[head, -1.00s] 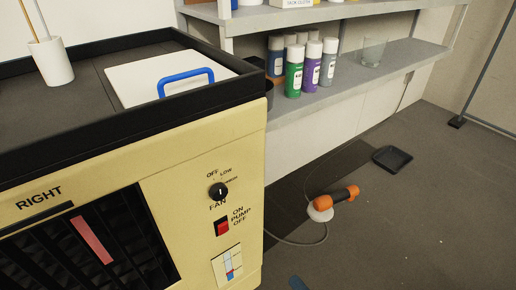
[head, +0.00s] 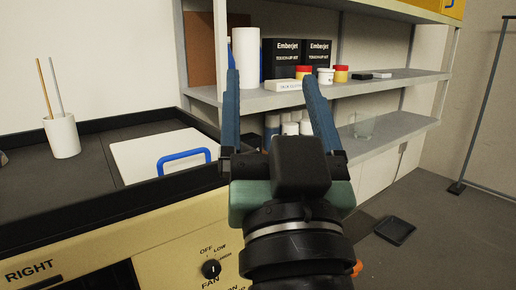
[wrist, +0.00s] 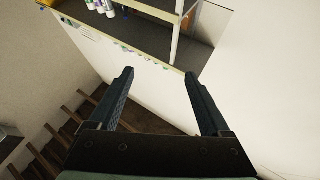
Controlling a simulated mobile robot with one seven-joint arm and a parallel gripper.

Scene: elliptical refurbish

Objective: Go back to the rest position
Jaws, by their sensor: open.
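My gripper (head: 274,95) is raised in front of the shelves in the head view, its two blue fingers pointing up and spread apart with nothing between them. In the wrist view my gripper (wrist: 158,82) is also open and empty, with a pale wall surface beyond the fingers. My wrist and forearm cover part of the cream machine (head: 175,250) and the lower shelf. The machine's fan knob (head: 211,269) shows at the bottom, to the left of my arm.
A white panel with a blue handle (head: 185,158) lies on the machine top, beside a white cup (head: 62,135) holding sticks. Shelves (head: 390,87) hold black boxes (head: 303,58), jars and a glass (head: 363,124). A black tray (head: 394,230) lies on the floor at right.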

